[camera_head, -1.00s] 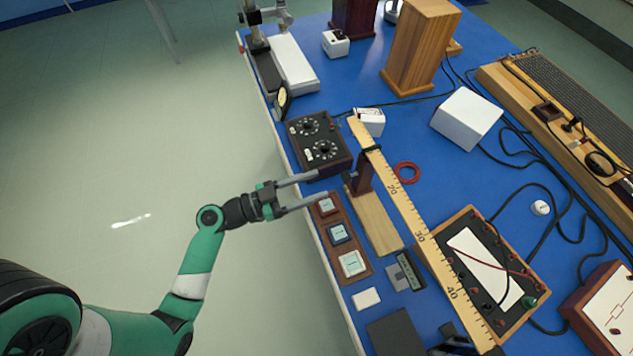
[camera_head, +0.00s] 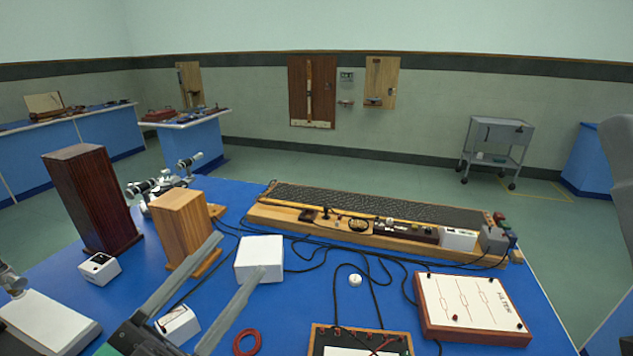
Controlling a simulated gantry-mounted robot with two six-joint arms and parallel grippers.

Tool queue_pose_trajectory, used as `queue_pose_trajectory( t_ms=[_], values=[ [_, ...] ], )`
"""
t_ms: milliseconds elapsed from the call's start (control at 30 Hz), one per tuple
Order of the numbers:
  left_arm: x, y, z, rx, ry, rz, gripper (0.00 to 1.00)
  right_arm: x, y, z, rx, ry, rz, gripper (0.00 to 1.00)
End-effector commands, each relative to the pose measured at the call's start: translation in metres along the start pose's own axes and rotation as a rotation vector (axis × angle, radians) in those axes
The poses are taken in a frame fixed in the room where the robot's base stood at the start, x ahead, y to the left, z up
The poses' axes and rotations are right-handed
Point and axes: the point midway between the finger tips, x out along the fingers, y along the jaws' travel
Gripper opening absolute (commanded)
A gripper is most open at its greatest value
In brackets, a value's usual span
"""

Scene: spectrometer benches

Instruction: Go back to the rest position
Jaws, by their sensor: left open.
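My left gripper (camera_head: 222,276) shows at the lower left of the head view. Its two grey fingers are spread apart with nothing between them, above the blue bench top (camera_head: 310,285). They point up the picture, near the light wooden block (camera_head: 182,228) and the white box (camera_head: 259,259). Most of the left arm is below the picture edge. My right gripper is not in view; a blurred grey shape at the right edge is unclear.
A long wooden slide-wire board (camera_head: 375,220) lies across the bench. A dark wooden block (camera_head: 92,198), a filter board (camera_head: 472,308), a red ring (camera_head: 246,342) and black cables lie around. A grey trolley (camera_head: 496,140) stands on open floor behind.

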Motion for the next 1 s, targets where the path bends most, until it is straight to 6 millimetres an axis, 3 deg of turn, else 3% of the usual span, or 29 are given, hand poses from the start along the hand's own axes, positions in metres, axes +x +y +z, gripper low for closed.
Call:
queue_pose_trajectory(
  t_ms=[33,133,200,300,400,433,667,1000],
  values=[
    [0.011,-0.018,-0.041,0.016,0.052,-0.059,0.60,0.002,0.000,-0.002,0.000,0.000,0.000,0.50],
    [0.014,-0.057,-0.099,-0.009,0.123,-0.209,0.60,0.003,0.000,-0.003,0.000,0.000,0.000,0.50],
    [0.004,-0.089,-0.130,-0.060,0.170,-0.335,0.60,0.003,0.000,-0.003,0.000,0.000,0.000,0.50],
    [-0.024,-0.128,-0.137,-0.195,0.203,-0.509,0.60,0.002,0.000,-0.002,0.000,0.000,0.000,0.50],
    [-0.029,-0.141,-0.136,-0.411,0.254,-0.547,0.60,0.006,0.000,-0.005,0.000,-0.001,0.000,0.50],
    [-0.017,-0.159,-0.158,-0.398,0.251,-0.547,0.60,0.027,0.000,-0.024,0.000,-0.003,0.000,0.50],
    [0.021,-0.217,-0.224,-0.394,0.246,-0.545,0.60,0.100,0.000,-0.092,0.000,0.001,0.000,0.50],
    [0.087,-0.319,-0.340,-0.393,0.244,-0.544,0.60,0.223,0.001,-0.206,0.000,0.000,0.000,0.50]
  ],
)
